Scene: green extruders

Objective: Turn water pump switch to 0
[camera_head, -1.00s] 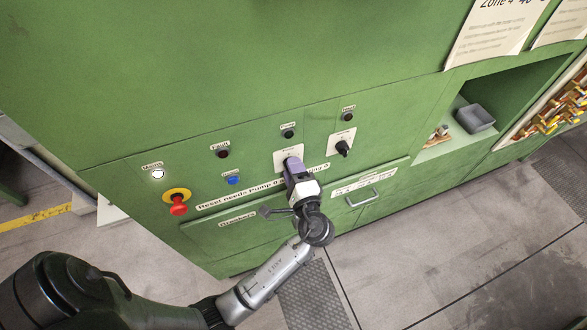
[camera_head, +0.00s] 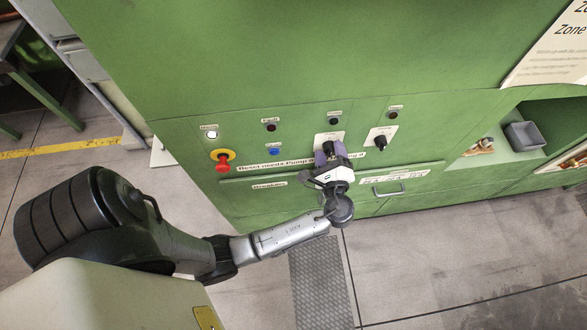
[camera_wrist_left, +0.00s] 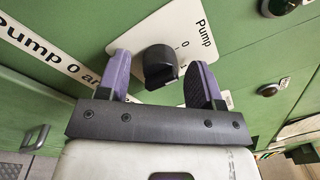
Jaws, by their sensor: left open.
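The pump switch is a black rotary knob (camera_wrist_left: 160,66) on a white plate (camera_wrist_left: 186,25) marked "Pump" with 0 and 1, in the left wrist view. In the head view its plate (camera_head: 328,135) is on the green panel, with the knob partly hidden by my gripper. My left gripper (camera_head: 328,152) is open at the switch. In the left wrist view its two purple fingers (camera_wrist_left: 158,80) stand either side of the knob, with visible gaps. Which mark the knob points to is not clear. My right gripper is not in view.
A similar black switch (camera_head: 381,140) is to the right. A red emergency button (camera_head: 222,162), blue button (camera_head: 273,151) and white lamp (camera_head: 211,133) are to the left. A drawer handle (camera_head: 388,190) sticks out below right. A grey bin (camera_head: 524,136) stands in a recess.

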